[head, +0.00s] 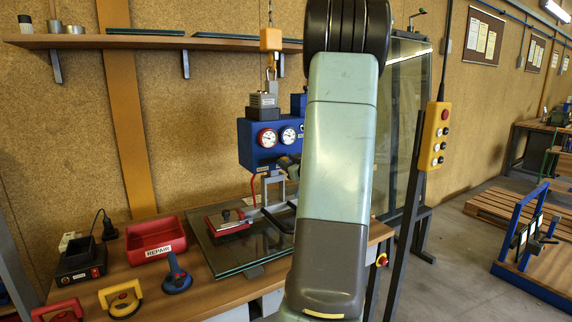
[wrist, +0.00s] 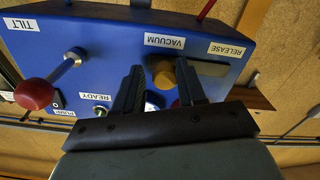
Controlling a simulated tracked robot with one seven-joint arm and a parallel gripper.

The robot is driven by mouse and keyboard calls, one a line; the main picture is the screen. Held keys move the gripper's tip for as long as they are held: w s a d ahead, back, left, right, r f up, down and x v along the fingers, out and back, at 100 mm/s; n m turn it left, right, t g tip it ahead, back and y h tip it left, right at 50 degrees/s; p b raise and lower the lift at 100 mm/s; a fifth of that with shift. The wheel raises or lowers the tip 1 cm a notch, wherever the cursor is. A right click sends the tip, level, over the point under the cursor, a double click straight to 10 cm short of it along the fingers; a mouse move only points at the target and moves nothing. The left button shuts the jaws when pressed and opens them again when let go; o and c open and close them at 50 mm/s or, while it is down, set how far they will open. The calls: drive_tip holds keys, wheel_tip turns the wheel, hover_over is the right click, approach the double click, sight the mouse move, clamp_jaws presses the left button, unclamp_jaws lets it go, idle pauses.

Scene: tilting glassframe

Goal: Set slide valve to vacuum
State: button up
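The blue control box shows in the wrist view (wrist: 100,50), with its labels upside down. The slide valve's brass-coloured knob (wrist: 163,74) sits at the VACUUM-label end of a slot (wrist: 210,68) that runs toward the RELEASE label. My gripper (wrist: 158,70) has its two dark fingers spread apart, with the knob between their tips in the picture. I cannot tell whether either finger touches it. In the head view the blue box (head: 257,150) with two gauges hangs above the bench, and my arm hides most of my gripper.
A red-knobbed TILT lever (wrist: 34,93) and the PUMP and READY labels are left of my fingers. Below the box, a glass pane (head: 240,255) lies on the bench. A red REPAIR tray (head: 155,235) and suction cups sit left. A yellow pendant (head: 434,135) hangs right.

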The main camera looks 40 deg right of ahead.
drive_tip(key=shift+o, duration=1.2)
drive_tip(key=shift+a, duration=0.1)
drive_tip(key=s+a, duration=0.2)
drive_tip(key=s, duration=1.1)
drive_tip(key=shift+s, duration=0.3)
drive_tip(key=shift+f, duration=0.1)
